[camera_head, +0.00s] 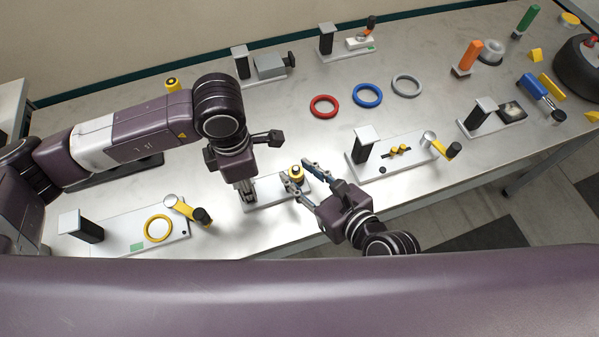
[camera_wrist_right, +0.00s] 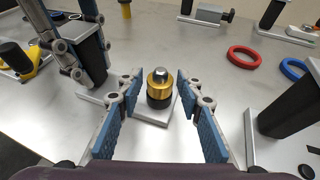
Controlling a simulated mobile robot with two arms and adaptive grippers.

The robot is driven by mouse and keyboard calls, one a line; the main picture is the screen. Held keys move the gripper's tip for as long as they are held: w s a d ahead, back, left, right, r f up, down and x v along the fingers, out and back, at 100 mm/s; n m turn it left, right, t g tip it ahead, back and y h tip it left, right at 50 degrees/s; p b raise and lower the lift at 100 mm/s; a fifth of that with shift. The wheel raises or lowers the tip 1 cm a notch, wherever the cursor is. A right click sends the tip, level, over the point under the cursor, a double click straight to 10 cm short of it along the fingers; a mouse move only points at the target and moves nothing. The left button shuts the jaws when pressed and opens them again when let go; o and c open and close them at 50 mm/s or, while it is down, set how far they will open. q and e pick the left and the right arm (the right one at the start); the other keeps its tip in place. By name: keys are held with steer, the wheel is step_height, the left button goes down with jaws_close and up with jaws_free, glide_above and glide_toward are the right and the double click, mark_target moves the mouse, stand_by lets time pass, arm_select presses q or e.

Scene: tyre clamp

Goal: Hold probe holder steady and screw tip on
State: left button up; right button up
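A short upright cylinder with a gold collar, black lower part and silver top (camera_wrist_right: 160,88) stands on a light base plate (camera_wrist_right: 150,110); I take it for the probe part. In the head view it shows yellow (camera_head: 296,171) on its plate (camera_head: 268,192). My right gripper (camera_head: 300,180) is open beside it. In the right wrist view its blue pads (camera_wrist_right: 157,135) are spread wide, with the cylinder ahead between them, touching neither. My left gripper (camera_head: 246,194) points down at the plate's left end, its fingers either side of a black block (camera_wrist_right: 86,55). Whether they press on it is hidden.
A fixture with a yellow-handled clamp (camera_head: 440,146) stands right of the right gripper. Another with a yellow ring (camera_head: 158,228) lies at the left. Red (camera_head: 323,107), blue (camera_head: 368,96) and grey (camera_head: 407,86) rings lie behind.

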steer(key=shift+w+d+n+g+y, duration=0.15)
steer(key=shift+d+n+g+y, duration=0.1)
steer(key=shift+n+g+y, duration=0.95)
steer(key=shift+n+y, duration=0.1)
steer(key=shift+n, duration=0.2)
steer(key=shift+w+n+g+y, duration=0.1)
steer(key=shift+n+g+y, duration=0.3)
steer(key=shift+n+g, duration=0.25)
steer(key=shift+w+d+n+g+y, duration=0.15)
steer(key=shift+n+g+y, duration=0.1)
steer(key=shift+n+g, duration=0.25)
steer(key=shift+w+d+n+g+y, duration=0.1)
steer(key=shift+n+g+y, duration=0.15)
steer(key=shift+n+g, duration=0.15)
steer(key=shift+a+n+g+y, duration=0.1)
steer(key=shift+n+g+y, duration=0.2)
steer(key=shift+n+g, duration=0.25)
